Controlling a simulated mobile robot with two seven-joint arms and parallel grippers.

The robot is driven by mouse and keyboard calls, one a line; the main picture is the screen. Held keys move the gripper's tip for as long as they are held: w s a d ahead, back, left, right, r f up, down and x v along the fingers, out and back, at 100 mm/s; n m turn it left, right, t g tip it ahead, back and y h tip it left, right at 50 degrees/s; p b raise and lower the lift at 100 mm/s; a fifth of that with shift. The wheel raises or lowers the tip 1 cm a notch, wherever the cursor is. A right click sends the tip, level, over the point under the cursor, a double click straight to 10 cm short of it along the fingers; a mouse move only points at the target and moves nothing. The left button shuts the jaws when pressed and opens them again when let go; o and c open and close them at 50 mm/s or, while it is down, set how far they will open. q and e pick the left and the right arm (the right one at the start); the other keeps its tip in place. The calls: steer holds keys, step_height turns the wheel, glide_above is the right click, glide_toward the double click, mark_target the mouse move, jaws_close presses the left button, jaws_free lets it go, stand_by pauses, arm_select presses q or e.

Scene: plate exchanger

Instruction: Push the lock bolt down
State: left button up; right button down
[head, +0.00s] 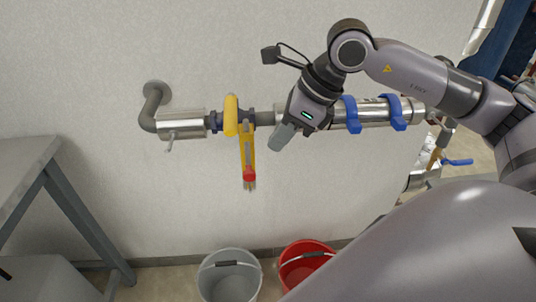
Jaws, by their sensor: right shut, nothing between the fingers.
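A pipe valve sits on the wall pipe, with a yellow ring-like part (231,115) and a yellow lever (247,150) hanging down from it. A red piece (249,175) sits near the lever's lower end. I cannot tell for certain which part is the lock bolt; the red piece may be it. My right gripper (281,137) is shut and empty. In the picture it is just right of the lever, in front of the pipe, with a visible gap to the lever. My left gripper is not in view.
A metal-clad pipe section (181,123) lies left of the valve. Blue clamps (351,114) hold the pipe to the right. A grey bucket (229,279) and a red bucket (303,262) stand below. A grey table (38,155) is at the left. The wall below the lever is clear.

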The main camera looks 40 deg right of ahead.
steer(key=v, duration=0.5)
steer(key=shift+r, duration=0.15)
stand_by(0.4)
